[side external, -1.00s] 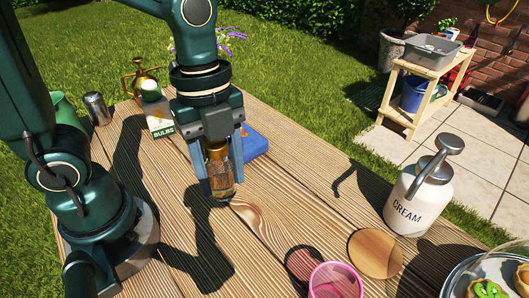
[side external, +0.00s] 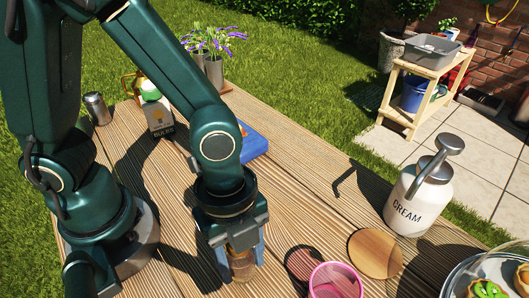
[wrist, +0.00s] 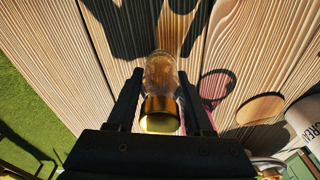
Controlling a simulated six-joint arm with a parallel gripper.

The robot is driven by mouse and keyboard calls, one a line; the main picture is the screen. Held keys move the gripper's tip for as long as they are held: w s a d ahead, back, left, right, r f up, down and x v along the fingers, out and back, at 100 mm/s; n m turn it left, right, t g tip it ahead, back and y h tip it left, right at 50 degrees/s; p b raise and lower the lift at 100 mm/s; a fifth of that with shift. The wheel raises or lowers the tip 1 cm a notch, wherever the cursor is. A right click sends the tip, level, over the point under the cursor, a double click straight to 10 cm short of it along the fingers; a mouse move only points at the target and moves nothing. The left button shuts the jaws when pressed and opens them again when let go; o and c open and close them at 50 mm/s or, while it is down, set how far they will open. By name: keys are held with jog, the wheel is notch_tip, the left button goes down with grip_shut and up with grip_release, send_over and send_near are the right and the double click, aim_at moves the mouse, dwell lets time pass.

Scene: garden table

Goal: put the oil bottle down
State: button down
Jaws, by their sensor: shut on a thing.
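The oil bottle (side external: 241,262) is a small clear bottle with amber-brown contents and a gold cap. My gripper (side external: 238,258) is shut on it, one finger on each side, near the front of the wooden table (side external: 300,215). In the wrist view the oil bottle (wrist: 160,78) stands between the two dark fingers of my gripper (wrist: 160,100), its gold cap nearest the camera. The bottle looks upright. Whether its base touches the table I cannot tell.
A pink cup (side external: 335,282) and a round wooden disc (side external: 375,254) lie to the right of the bottle. A white cream pump bottle (side external: 420,200) stands farther right, beside a plate of food (side external: 462,280). A blue object (side external: 252,143) and a bulbs box (side external: 158,118) are behind.

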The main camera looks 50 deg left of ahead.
jog(key=shift+f, duration=0.35)
jog(key=shift+c, duration=1.5)
grip_release()
